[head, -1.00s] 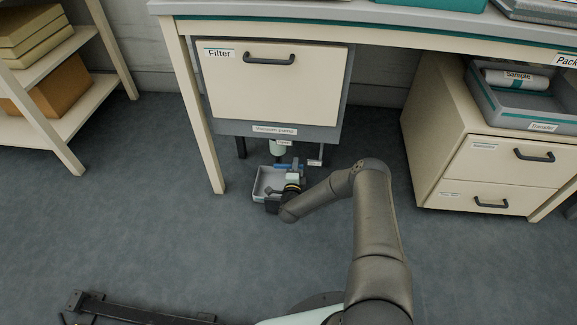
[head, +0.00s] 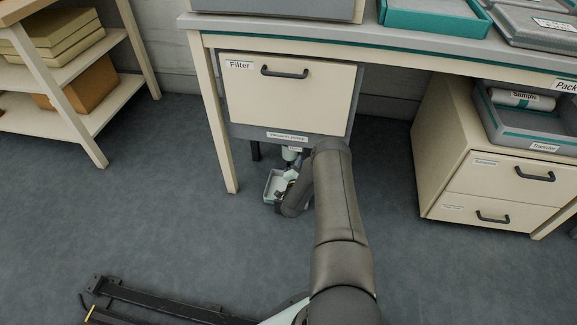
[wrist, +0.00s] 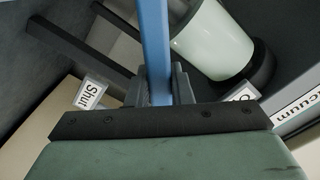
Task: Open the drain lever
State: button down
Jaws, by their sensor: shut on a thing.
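The drain lever is a blue bar (wrist: 154,35) in the wrist view, running from the top edge down between my fingers. My gripper (wrist: 158,90) is shut on it, with a grey finger on each side. A "Shut" label (wrist: 88,95) is left of the lever. A partly hidden label starting with "O" (wrist: 243,93) is to its right, beside a pale green cylinder (wrist: 215,42). In the head view, my arm hides the lever and most of my gripper, under the cabinet labelled "Vacuum pump" (head: 288,136).
A drawer unit (head: 490,185) is at the right and a shelf (head: 85,115) at the left.

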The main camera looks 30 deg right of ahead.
jog(key=shift+a, duration=0.2)
dwell(0.3)
jog(key=c, duration=1.3)
grip_release()
jog(key=shift+w+r, duration=0.1)
jog(key=shift+w, duration=0.05)
